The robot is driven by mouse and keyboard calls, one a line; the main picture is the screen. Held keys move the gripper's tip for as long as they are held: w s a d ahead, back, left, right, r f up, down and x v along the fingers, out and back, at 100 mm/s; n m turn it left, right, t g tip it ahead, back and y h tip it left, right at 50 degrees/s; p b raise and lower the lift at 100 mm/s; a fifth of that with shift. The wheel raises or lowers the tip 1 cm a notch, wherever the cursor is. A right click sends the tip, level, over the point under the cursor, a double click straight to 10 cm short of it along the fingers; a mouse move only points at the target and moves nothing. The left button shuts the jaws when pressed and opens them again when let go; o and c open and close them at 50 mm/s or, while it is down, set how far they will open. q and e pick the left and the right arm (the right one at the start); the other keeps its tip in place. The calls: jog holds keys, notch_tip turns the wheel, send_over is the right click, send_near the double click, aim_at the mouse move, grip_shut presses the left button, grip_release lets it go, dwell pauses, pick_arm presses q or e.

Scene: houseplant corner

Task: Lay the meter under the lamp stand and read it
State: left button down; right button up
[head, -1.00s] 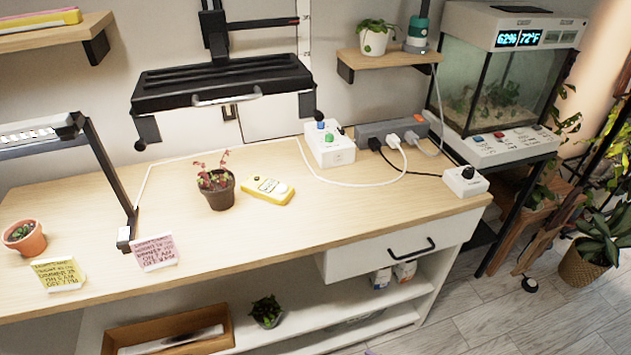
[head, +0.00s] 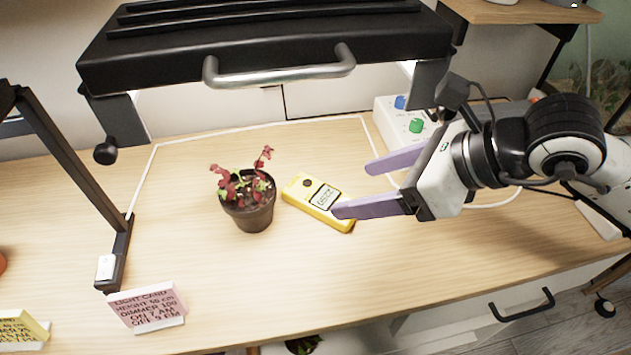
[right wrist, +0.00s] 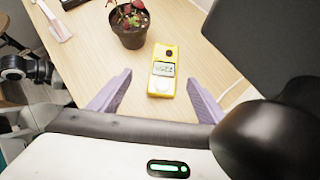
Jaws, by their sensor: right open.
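The yellow meter (head: 318,202) lies flat on the wooden bench, just right of a potted red-leaved plant (head: 248,199). The black lamp stand's hood (head: 265,50) with a silver handle hangs above the back of the bench. My right gripper (head: 353,189) is open and empty, its purple fingers pointing left toward the meter. The left gripper is not in view.
A pink light card (head: 147,306) and a yellow card (head: 22,330) stand at the front left. A thin lamp post (head: 72,160) rises at the left. A white control box (head: 403,120) with knobs sits behind my right gripper. The front middle of the bench is clear.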

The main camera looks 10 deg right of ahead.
aim_at(322, 195)
jog(key=x, duration=0.3)
jog(key=shift+w+d+f, duration=0.1)
jog(key=shift+w+d, duration=0.1)
jog(key=shift+w, duration=0.05)
jog(key=x, duration=0.6)
jog(key=shift+w+f, duration=0.1)
jog(key=shift+f, duration=0.3)
jog(key=c, duration=1.1)
jog(key=shift+c, duration=1.2)
jog(key=shift+r, duration=0.1)
jog(key=shift+r+p, duration=0.1)
jog(key=shift+p, duration=0.2)
